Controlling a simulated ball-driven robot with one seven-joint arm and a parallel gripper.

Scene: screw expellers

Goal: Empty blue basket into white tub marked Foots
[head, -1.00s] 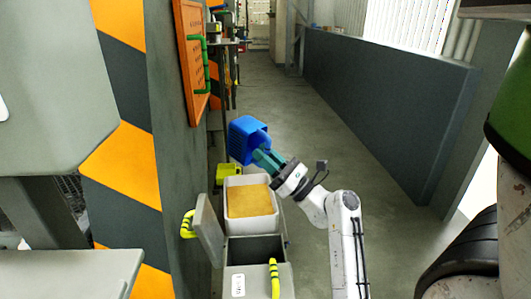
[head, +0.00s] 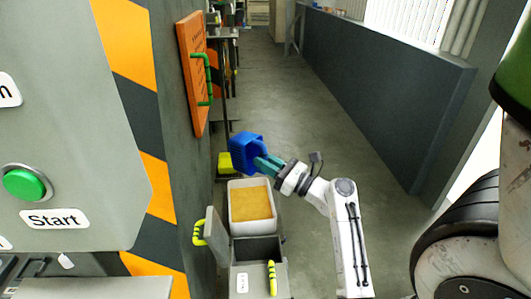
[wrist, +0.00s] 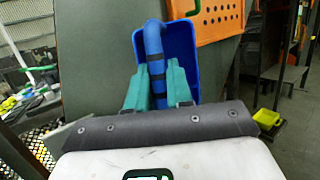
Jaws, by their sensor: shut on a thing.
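My gripper (head: 264,163) has teal fingers and is shut on the handle of the blue basket (head: 245,150). In the wrist view the blue handle runs between the fingers (wrist: 155,82), and the basket (wrist: 183,45) lies beyond them. The basket is tilted and held in the air near the far end of a white tub (head: 252,229). The tub holds a flat tan mass nearly to its rim. I can read no Foots marking on it. The basket's contents cannot be made out.
A grey box (head: 255,252) with an open lid and yellow-black handle adjoins the tub's near end. A yellow container (head: 227,162) is behind the tub. A striped machine wall with an orange panel (head: 195,75) stands left. The floor right of my arm is clear.

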